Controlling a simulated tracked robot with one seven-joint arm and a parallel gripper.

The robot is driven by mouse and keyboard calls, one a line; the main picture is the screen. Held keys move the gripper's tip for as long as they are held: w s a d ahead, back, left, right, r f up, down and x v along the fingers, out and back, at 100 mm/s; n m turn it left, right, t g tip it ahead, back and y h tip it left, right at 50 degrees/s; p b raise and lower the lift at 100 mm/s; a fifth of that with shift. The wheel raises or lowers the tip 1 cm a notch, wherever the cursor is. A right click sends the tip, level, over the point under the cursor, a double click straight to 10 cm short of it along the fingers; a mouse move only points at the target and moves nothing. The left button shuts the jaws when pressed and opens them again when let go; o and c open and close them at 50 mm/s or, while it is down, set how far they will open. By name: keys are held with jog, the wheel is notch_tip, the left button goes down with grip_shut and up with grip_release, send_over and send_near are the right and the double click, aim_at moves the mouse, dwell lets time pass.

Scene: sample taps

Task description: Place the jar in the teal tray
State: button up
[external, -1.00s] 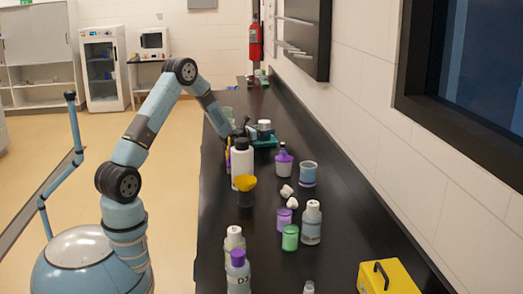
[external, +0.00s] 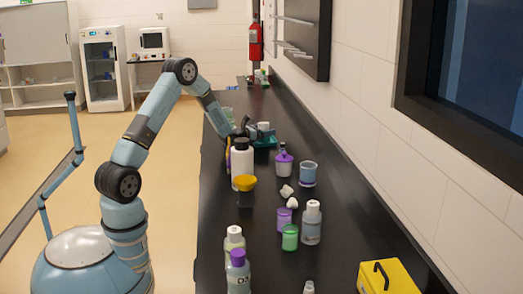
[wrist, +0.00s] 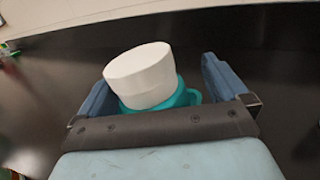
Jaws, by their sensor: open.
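The jar (wrist: 142,78) shows in the wrist view as a white cylinder, looking slanted in the picture. The teal tray (wrist: 188,98) shows under and around its lower part, and the jar appears to be in it, though its base is hidden. My gripper (wrist: 160,84) is open, with one finger on each side of the jar and a visible gap on the right. In the external view the teal tray (external: 267,142) sits on the far part of the black bench, with the jar (external: 263,126) above its rim. My gripper (external: 246,128) is just left of them, partly hidden behind a white bottle.
The white bottle (external: 242,163) and a yellow-topped container (external: 245,190) stand nearer on the bench. A purple-and-white bottle (external: 284,162) and a blue beaker (external: 308,174) stand to the right. Several bottles and a yellow box (external: 388,278) are in front. The bench beyond the tray is mostly clear.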

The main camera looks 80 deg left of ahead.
jog(key=v, duration=1.2)
